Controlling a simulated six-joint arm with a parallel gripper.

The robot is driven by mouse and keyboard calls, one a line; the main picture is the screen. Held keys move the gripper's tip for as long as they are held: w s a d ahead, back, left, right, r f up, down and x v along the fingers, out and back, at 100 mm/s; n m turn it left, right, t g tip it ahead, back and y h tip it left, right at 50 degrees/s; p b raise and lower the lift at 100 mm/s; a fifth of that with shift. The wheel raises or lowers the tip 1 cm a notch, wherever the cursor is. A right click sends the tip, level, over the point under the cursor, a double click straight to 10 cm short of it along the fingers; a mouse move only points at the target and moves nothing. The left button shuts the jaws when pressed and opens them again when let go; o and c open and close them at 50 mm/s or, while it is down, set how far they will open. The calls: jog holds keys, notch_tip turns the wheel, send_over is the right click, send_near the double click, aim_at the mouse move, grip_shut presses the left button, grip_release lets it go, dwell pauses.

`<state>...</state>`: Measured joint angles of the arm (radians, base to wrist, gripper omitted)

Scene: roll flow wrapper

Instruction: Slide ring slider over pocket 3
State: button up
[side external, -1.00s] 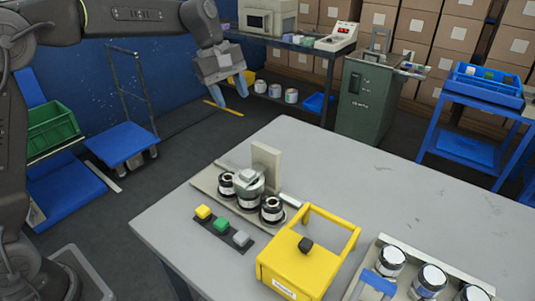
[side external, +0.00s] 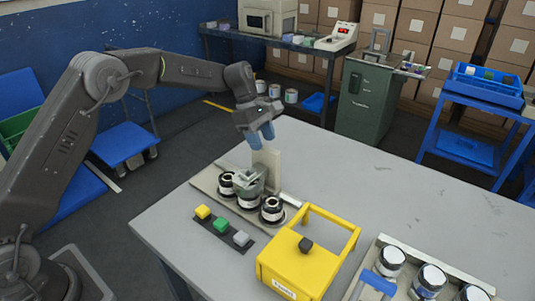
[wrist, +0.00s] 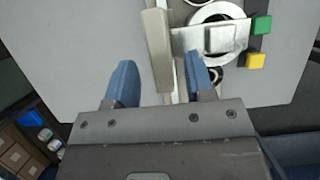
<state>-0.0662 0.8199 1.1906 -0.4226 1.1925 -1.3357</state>
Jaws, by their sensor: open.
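The ring slider, a silver piece with a raised block (side external: 252,178), sits over the middle of three dark round pockets on a flat base plate (side external: 207,184). One pocket (side external: 227,184) is on its left and another (side external: 271,210) on its right; I see no numbers on them. In the wrist view the slider (wrist: 222,38) lies beyond the right finger. My gripper (side external: 262,134) is open and empty, its blue fingers above and behind the slider, near the upright beige plate (side external: 267,163). In the wrist view the open fingers (wrist: 161,80) point toward that plate.
A strip with yellow, green (side external: 221,225) and grey buttons lies in front of the pockets. A yellow open-framed box (side external: 296,268) stands to their right. A tray of white-lidded jars (side external: 391,258) is at the front right. The table's back right is clear.

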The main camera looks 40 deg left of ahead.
aim_at(265, 147)
jog(key=x, duration=0.5)
grip_shut()
dwell(0.4)
